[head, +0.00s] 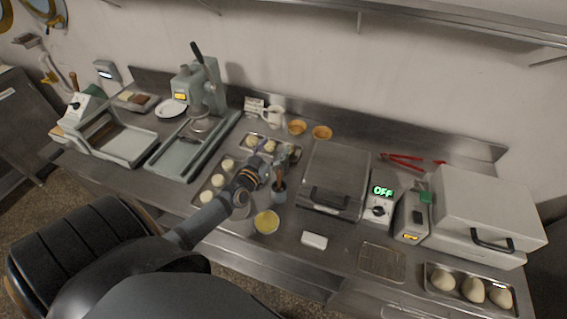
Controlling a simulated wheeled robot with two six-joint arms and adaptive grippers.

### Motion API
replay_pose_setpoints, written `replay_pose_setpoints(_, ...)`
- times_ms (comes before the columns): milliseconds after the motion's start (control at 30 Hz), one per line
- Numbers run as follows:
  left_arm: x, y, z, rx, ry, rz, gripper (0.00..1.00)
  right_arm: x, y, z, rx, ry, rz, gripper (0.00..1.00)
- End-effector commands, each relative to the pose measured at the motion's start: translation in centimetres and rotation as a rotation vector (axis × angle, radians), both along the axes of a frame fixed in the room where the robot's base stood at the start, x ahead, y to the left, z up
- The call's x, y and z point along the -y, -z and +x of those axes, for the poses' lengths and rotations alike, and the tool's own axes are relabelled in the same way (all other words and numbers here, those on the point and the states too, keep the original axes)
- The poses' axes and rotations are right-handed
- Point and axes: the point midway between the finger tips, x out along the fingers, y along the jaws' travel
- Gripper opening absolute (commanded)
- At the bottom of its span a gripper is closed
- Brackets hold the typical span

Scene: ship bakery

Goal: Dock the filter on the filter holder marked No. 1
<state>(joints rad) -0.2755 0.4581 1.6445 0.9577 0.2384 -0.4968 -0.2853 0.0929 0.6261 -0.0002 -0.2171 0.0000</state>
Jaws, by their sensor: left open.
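I cannot make out a filter or a filter holder marked No. 1 in the head view. My left gripper (279,162) is open and reaches over the middle of the counter. It is close to a dark cup (279,193) with a handle-like tool standing in it; I cannot tell whether they touch. Behind the gripper is a metal tray (293,151) with pale rounds, partly hidden by it. My right gripper is not in view.
A press (205,88) stands at the back left, and a closed grill (333,178) is right of the gripper. A yellow bowl (266,222) and a white block (314,240) lie in front. A wire rack (382,262) and dough tray (430,282) are front right.

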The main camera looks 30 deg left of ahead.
Motion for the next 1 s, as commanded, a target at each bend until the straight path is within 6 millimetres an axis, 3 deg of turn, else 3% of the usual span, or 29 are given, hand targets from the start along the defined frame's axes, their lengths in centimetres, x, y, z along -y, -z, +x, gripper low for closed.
replay_pose_setpoints(33,0.0,2.3,0.0,-0.002,-0.001,0.000,0.70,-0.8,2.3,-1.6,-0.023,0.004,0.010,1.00)
replay_pose_setpoints(133,0.0,5.0,0.0,-0.001,0.000,-0.001,0.70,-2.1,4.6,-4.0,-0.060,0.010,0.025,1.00)
replay_pose_setpoints(267,0.1,7.4,0.1,0.000,0.000,-0.001,0.70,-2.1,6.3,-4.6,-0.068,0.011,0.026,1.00)
replay_pose_setpoints(433,-0.1,6.8,1.6,0.001,0.000,-0.002,0.70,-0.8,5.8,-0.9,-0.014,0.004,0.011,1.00)
replay_pose_setpoints(533,-0.1,6.8,1.7,-0.001,0.001,-0.002,0.70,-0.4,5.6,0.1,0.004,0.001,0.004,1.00)
replay_pose_setpoints(633,-0.1,6.8,2.5,0.002,0.001,-0.002,0.70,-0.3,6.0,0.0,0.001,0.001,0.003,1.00)
replay_pose_setpoints(867,-0.4,7.0,6.6,0.003,0.001,-0.003,0.70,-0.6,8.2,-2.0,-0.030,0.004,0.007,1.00)
replay_pose_setpoints(1000,-0.5,6.8,7.6,0.000,0.001,-0.002,0.70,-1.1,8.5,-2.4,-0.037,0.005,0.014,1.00)
